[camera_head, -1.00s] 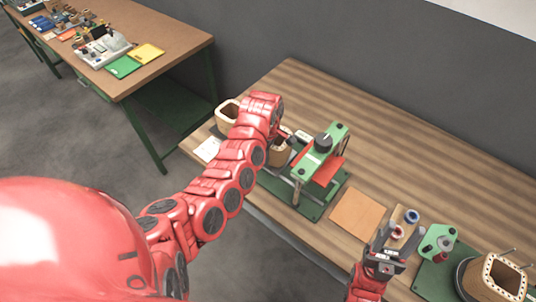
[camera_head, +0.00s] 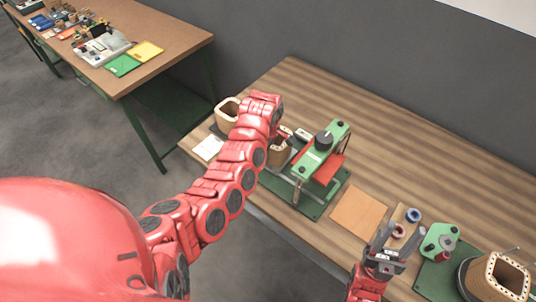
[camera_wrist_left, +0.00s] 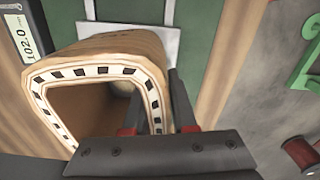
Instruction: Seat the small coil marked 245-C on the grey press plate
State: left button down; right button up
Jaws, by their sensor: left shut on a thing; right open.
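A tan, square-sided coil (camera_head: 281,153) is in my left gripper (camera_head: 274,138), beside the green press (camera_head: 326,150). In the left wrist view the coil (camera_wrist_left: 104,47) shows its pale end flange with dark slots. The left gripper (camera_wrist_left: 155,95) is shut on one wall of the coil, one finger inside the opening and one outside. A light grey plate (camera_wrist_left: 169,42) shows partly from under the coil, on a green base (camera_wrist_left: 199,20); whether they touch I cannot tell. The marking 245-C is not readable. My right gripper (camera_head: 384,247) is open and empty near the front edge.
Another tan coil (camera_head: 226,114) stands at the table's left end, near a white paper (camera_head: 208,149). A brown mat (camera_head: 359,213), small spools (camera_head: 413,215) and a large coil (camera_head: 493,284) lie to the right. The back of the table is clear.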

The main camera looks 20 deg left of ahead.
pick_arm(q)
jog(key=c, duration=0.6)
grip_release()
jog(key=shift+c, duration=0.2)
jog(key=shift+w+r, duration=0.1)
jog(key=shift+r, duration=0.2)
notch_tip(320, 180, up, 6)
jog(key=shift+f+b, duration=0.25)
jog(key=shift+b, duration=0.55)
notch_tip(320, 180, up, 11)
jog(key=p, duration=0.2)
jog(key=shift+r+p, duration=0.2)
jog(key=shift+p, duration=0.2)
